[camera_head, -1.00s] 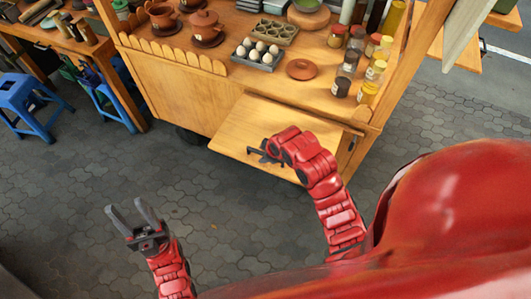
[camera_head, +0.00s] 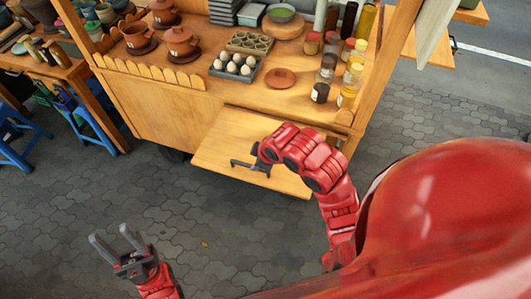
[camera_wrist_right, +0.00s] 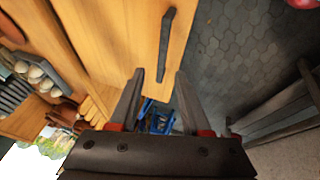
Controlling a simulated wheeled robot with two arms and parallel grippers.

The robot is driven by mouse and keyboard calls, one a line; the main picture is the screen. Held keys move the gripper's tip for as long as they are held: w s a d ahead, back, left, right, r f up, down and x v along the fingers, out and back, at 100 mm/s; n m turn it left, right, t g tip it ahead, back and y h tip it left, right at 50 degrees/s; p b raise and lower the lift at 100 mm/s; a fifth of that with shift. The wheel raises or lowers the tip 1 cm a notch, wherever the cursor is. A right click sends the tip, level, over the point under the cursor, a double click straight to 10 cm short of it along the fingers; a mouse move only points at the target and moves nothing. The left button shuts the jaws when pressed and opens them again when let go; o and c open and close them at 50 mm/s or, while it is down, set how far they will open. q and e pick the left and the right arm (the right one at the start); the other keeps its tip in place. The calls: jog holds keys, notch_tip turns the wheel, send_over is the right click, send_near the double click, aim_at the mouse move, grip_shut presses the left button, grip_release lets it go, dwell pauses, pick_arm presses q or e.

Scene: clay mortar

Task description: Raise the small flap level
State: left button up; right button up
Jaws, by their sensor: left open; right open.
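The small flap (camera_head: 222,145) is a light wooden panel jutting out from the cart's front below the worktop. I cannot tell its exact tilt. It also shows in the right wrist view (camera_wrist_right: 120,45), with a dark bar handle (camera_wrist_right: 166,45) on its face. My right gripper (camera_head: 257,164) is over the flap's outer part. In the right wrist view its fingers (camera_wrist_right: 160,72) are open and empty, with the handle just beyond the tips. In the head view, gripper and handle are hard to separate. My left gripper (camera_head: 109,233) is open and empty, low over the pavement, away from the cart.
The worktop holds a tray of eggs (camera_head: 234,68), a clay lid (camera_head: 281,79), clay pots (camera_head: 180,40) and several jars (camera_head: 328,66) near its right edge. Blue stools (camera_head: 15,135) and another table (camera_head: 60,68) stand at left. Pavement before the cart is clear.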

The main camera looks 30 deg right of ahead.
jog(key=p+v, duration=0.8)
jog(key=p, duration=0.5)
jog(key=shift+s+r, duration=0.15)
dwell(0.3)
